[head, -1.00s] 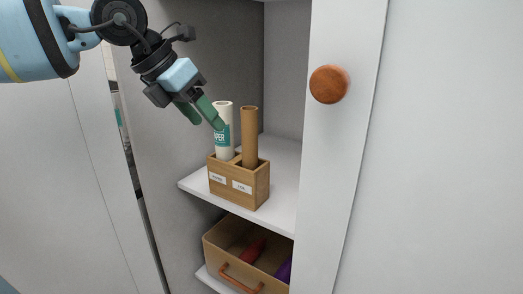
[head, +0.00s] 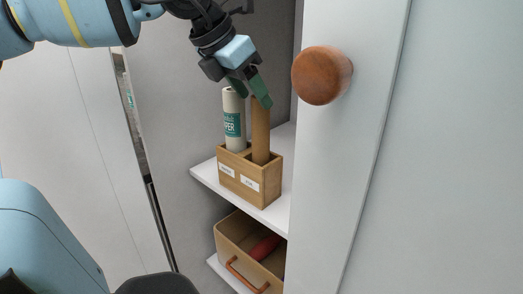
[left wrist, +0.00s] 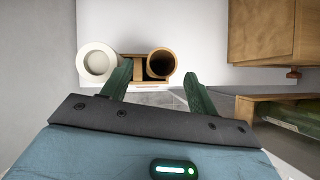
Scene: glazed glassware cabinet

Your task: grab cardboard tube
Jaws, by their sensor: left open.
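The cardboard tube (head: 261,132) is plain brown and stands upright in the right compartment of a wooden two-compartment holder (head: 236,178) on the cabinet shelf. A white roll with a green label (head: 233,120) stands in the left compartment. My left gripper (head: 252,92) is open and empty, at the tube's upper end, and its fingers hide the tube's top in the head view. In the left wrist view the tube's round open end (left wrist: 160,64) lies ahead, between the lines of the two green fingers (left wrist: 158,82). My right gripper is not seen.
A cabinet door with a round wooden knob (head: 322,75) stands close on the right. The white shelf (head: 206,172) has a lower wooden drawer box (head: 229,236) beneath it, holding a red item (head: 265,247). A grey wall closes the left.

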